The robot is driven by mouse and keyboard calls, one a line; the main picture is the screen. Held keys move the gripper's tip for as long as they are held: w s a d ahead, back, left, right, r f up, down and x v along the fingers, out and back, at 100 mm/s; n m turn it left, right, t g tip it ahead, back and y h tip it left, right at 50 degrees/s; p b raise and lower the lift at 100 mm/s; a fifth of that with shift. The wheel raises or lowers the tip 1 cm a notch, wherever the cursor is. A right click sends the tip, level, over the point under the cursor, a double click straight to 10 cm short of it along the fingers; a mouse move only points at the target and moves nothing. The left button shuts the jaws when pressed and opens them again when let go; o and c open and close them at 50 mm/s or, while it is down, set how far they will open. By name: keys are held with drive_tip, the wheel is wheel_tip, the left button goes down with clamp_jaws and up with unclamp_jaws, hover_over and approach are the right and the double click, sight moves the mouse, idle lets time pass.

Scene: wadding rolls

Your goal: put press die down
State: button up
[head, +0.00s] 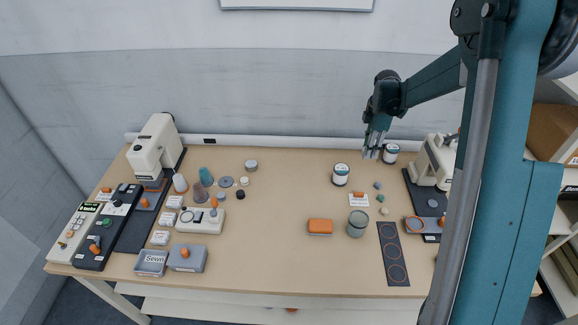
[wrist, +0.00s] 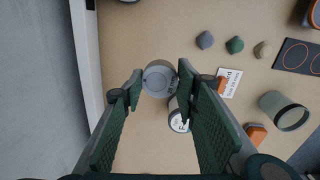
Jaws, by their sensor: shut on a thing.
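My gripper (head: 372,153) is above the back right part of the table. In the wrist view my gripper (wrist: 160,82) is shut on a round grey metal piece, the press die (wrist: 160,77), with a fingertip on each side. The die is held in the air and partly covers a white labelled jar behind it. In the head view the die is too small to make out clearly between the fingertips. A cream press (head: 436,160) with a dark base stands at the table's right, partly hidden by my own column.
A white jar (head: 340,174) and a second jar (head: 391,154) stand near the gripper. A grey-green cup (head: 356,223), orange block (head: 320,227), small pebbles and a dark ringed strip (head: 393,253) lie nearer the front. The table's middle (head: 275,225) is clear.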

drive_tip(key=w+a, duration=0.2)
drive_tip(key=a, duration=1.5)
hover_over(279, 169)
drive_tip(key=shift+r+n+p, duration=0.15)
drive_tip(key=shift+n+p, duration=0.15)
drive_tip(key=shift+p, duration=0.05)
drive_tip(key=shift+f+b, duration=0.3)
drive_tip(key=shift+f, duration=2.85)
drive_tip(key=shift+f, duration=1.85)
drive_tip(key=shift+f+b, duration=0.2)
drive_tip(key=shift+b, duration=0.15)
drive_tip(key=o, duration=1.1)
drive_tip(key=shift+c, duration=0.2)
